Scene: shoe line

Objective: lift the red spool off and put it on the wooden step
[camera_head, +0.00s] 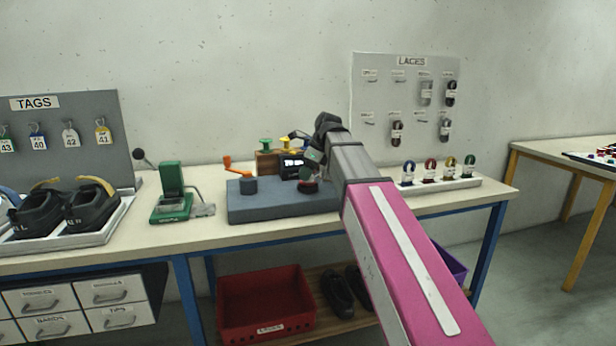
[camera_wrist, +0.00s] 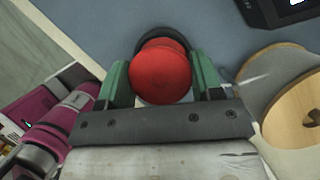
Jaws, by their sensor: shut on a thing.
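The red spool (camera_head: 308,187) is low over the right part of the blue-grey block (camera_head: 270,207). In the wrist view the red spool (camera_wrist: 161,75) sits between the two green fingers of my gripper (camera_wrist: 160,85), which is shut on it. A dark ring shows behind the spool; I cannot tell whether they touch. In the head view my gripper (camera_head: 312,170) comes down from above and partly hides the spool. The wooden step (camera_head: 266,164) stands behind the block, left of a small black display (camera_head: 298,168), with a green and a yellow spool by it.
A green press (camera_head: 172,195) is farther left. A white tray of coloured lace loops (camera_head: 430,186) lies to the right. Rounded wooden pieces (camera_wrist: 292,112) show at the wrist view's right.

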